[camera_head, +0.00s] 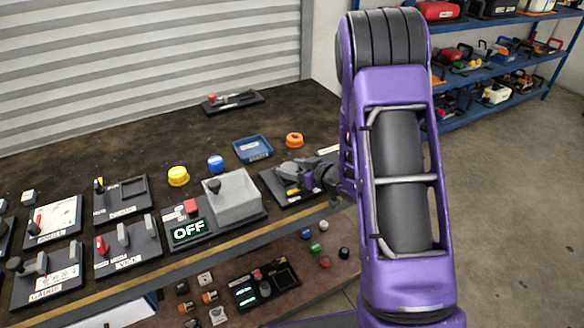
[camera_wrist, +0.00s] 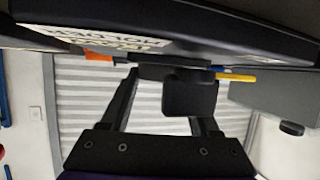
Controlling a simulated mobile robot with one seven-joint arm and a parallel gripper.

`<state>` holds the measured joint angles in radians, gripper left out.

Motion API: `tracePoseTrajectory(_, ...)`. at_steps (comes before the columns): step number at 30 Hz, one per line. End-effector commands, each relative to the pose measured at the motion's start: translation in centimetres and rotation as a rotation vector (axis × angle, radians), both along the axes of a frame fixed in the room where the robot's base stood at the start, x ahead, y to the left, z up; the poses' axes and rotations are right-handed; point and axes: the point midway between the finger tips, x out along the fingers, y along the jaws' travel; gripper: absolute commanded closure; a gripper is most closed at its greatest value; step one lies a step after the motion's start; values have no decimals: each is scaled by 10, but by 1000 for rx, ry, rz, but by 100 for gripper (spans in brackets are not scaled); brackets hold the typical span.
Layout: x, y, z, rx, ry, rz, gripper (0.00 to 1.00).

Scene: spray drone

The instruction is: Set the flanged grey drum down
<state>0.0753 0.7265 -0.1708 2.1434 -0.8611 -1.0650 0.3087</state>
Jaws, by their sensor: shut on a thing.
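My gripper (camera_head: 312,176) is low over the black holder board (camera_head: 283,196) at the right end of the bench row. In the wrist view, my gripper (camera_wrist: 172,76) has its fingers around a dark grey piece (camera_wrist: 190,96) with a wider edge, which I take as the flanged grey drum. In the head view, a grey part of it seems to show at the jaws (camera_head: 290,168), partly hidden by the gripper. The holder board (camera_wrist: 240,32) appears inverted and very close in the wrist view. I cannot tell whether the drum touches it.
Left of the board stands a grey box (camera_head: 234,200) with a black knob and an OFF display (camera_head: 188,230). A blue tray (camera_head: 252,149) and an orange cap (camera_head: 294,140) sit behind. Blue and yellow caps lie left. Several boards with levers fill the left. The bench behind is mostly clear.

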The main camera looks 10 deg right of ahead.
Motion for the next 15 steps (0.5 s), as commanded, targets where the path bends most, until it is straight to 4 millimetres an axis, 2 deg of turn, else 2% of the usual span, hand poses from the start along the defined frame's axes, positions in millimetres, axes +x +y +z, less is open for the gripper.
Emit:
tracePoseTrajectory(1, 0, 0, -3, 0, 0, 0, 93)
tracePoseTrajectory(2, 0, 0, -2, 0, 0, 0, 34)
tracePoseTrajectory(6, 0, 0, -2, 0, 0, 0, 9)
tracePoseTrajectory(15, 0, 0, -1, 0, 0, 0, 8)
